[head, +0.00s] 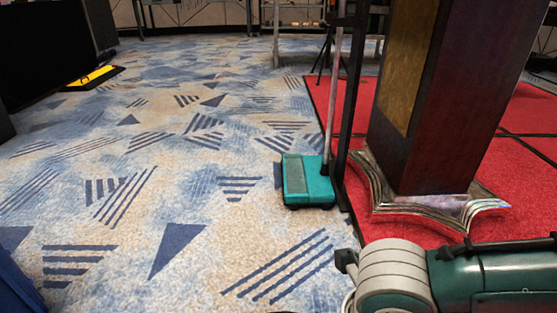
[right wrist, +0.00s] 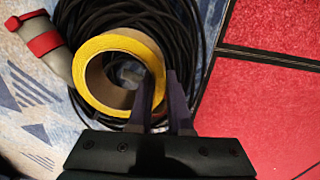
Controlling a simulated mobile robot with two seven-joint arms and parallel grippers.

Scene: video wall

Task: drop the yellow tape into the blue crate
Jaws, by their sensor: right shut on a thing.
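The yellow tape (right wrist: 92,92) is a roll with a brown cardboard core, in the right wrist view. My right gripper (right wrist: 161,78) is shut on the roll's wall on its right side. One finger is inside the ring and the other is outside it. The roll appears in front of a coil of black cable; I cannot tell whether it touches the cable. I cannot make out the blue crate for sure. A dark blue thing (head: 14,290) is cut off at the lower left edge of the head view. My left gripper is not in view.
A teal floor sweeper (head: 308,182) stands by the red mat (head: 322,92), beside a dark pillar (head: 425,130). Black cable (right wrist: 205,50) has a grey-red plug (right wrist: 42,45). Patterned carpet (head: 140,160) is mostly clear.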

